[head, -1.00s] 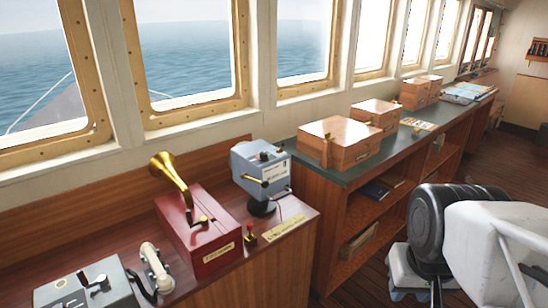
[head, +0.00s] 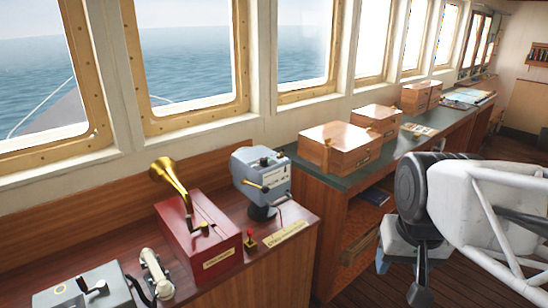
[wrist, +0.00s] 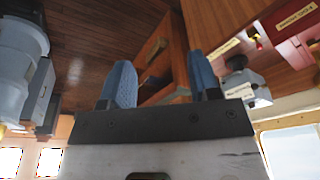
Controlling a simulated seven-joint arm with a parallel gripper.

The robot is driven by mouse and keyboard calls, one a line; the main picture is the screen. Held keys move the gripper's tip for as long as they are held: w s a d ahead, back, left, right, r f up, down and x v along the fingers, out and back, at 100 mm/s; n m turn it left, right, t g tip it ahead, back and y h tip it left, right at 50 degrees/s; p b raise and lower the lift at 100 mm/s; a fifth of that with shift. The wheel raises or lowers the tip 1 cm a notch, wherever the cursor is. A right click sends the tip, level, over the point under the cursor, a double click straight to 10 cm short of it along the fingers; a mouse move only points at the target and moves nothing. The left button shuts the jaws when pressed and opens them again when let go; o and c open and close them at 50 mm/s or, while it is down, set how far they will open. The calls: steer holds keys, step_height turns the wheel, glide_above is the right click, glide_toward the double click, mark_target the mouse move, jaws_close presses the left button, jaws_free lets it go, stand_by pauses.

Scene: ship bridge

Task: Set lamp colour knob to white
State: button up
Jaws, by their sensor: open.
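A grey-blue lamp box (head: 262,172) stands on a dark round foot on the wooden desk. A small dark knob (head: 264,160) shows on its top, and a brass lever is on its front. The knob's setting is too small to read. My gripper (wrist: 162,82) is open in the wrist view, its two blue fingers apart with nothing between them. The lamp also shows in the wrist view (wrist: 246,88), right of the fingers and beyond them. In the head view my gripper is low at the right, well apart from the lamp.
A red box with a brass horn (head: 172,182) stands left of the lamp. A white handset (head: 154,272) and a grey lever unit (head: 88,292) are nearer left. Wooden boxes (head: 338,148) line the green-topped shelf.

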steer(key=w+a+r+m, duration=0.1)
steer(key=w+a+r, duration=0.15)
steer(key=w, duration=0.45)
steer(key=w+a+r, duration=0.2)
steer(key=w+r, duration=0.1)
steer(key=w, duration=0.4)
steer(key=m+g, duration=0.2)
steer(key=m, duration=0.2)
glide_above(264, 159)
step_height(264, 159, down, 4)
steer(key=shift+d+f, duration=0.15)
steer(key=shift+f, duration=0.1)
steer(key=shift+w+a+f, duration=0.1)
steer(key=shift+w+a, duration=0.15)
steer(key=shift+f, duration=0.1)
steer(key=shift+f, duration=3.8)
